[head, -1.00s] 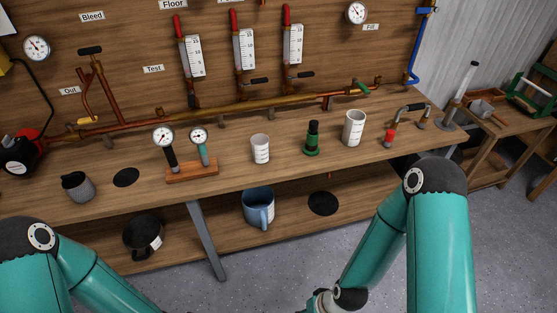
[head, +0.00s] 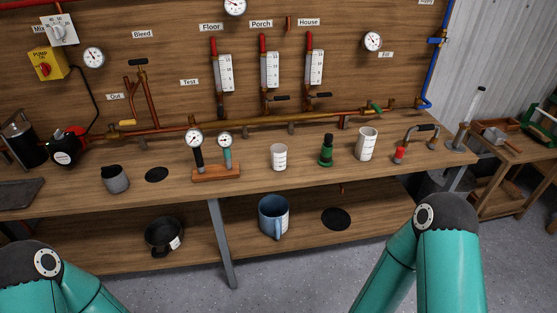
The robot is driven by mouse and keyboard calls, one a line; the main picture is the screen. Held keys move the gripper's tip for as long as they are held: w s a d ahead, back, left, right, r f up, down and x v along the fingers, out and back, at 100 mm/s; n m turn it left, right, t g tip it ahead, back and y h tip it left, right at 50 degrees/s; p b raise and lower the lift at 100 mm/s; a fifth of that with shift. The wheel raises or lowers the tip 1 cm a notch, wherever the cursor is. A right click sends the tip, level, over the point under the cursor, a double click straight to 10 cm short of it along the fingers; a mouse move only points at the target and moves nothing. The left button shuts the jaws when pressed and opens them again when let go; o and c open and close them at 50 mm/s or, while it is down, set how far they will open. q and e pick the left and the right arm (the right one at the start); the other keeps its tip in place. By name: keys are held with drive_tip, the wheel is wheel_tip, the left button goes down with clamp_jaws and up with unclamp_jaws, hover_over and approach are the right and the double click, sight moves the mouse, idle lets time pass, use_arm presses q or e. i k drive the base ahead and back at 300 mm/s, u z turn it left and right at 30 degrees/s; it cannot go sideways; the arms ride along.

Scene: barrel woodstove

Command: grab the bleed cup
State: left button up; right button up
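A small white cup with markings (head: 279,157) stands upright on the bench top, right of the two-gauge wooden stand. A larger white cup with markings (head: 367,144) stands upright farther right, past a green bottle-like item (head: 327,150). A blue mug or jug (head: 273,216) is on the lower shelf. I cannot read a label on any of them, so I cannot tell which is the bleed cup. Parts of both my arms show at the bottom. Both grippers are out of view, below the picture.
The bench top (head: 245,192) has clear wood along its front edge. The gauge stand (head: 217,173), a grey jar (head: 115,180) and a red-tipped fitting (head: 400,153) stand on it. A black pot (head: 164,235) is on the shelf. Copper pipes run along the back.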

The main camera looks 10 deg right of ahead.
sight(278, 151)
drive_tip(key=u, duration=0.05)
drive_tip(key=i, duration=0.9)
drive_tip(key=z, duration=0.1)
